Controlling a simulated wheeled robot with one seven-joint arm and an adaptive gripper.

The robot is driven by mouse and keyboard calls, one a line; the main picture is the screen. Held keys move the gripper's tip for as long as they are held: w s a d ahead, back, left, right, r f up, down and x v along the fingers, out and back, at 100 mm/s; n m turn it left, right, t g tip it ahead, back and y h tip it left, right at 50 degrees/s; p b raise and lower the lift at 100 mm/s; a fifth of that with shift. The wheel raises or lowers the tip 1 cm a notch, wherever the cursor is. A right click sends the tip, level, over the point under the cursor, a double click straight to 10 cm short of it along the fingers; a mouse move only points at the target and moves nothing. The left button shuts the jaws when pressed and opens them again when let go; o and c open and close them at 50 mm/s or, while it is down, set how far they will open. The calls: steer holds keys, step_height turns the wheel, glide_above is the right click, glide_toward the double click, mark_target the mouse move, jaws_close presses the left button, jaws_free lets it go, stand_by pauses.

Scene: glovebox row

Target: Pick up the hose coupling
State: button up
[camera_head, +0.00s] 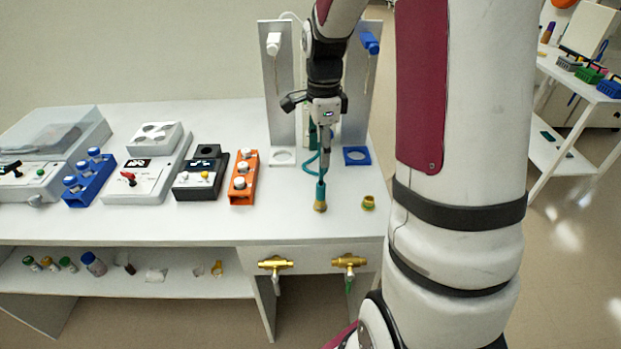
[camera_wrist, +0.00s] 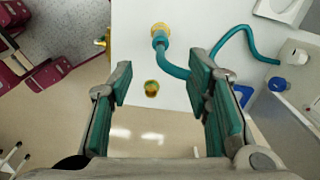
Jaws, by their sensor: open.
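The hose coupling (camera_head: 320,205) is a brass-yellow end on a teal hose, near the front edge of the white bench in the head view. In the wrist view the coupling (camera_wrist: 160,31) is at the top centre, and its teal hose (camera_wrist: 173,69) runs down behind the right finger. My gripper (camera_head: 323,165) points down above the bench near the hose, with its fingers partly overlapping. In the wrist view my gripper (camera_wrist: 161,88) is open, green pads apart, with nothing held between them. The exact height gap to the coupling is hard to tell.
A small yellow-green ring (camera_head: 368,203) stands right of the coupling. An orange block with white knobs (camera_head: 243,178) and a black control box (camera_head: 200,179) are to the left. Behind are upright panels (camera_head: 279,85) with a blue square holder (camera_head: 357,156). Brass valves (camera_head: 349,262) hang under the front edge.

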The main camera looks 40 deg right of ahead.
mark_target(321, 184)
step_height(321, 184, down, 14)
steer(key=shift+d+r+p, duration=0.1)
steer(key=shift+r+p, duration=0.1)
steer(key=shift+p, duration=0.65)
jaws_close()
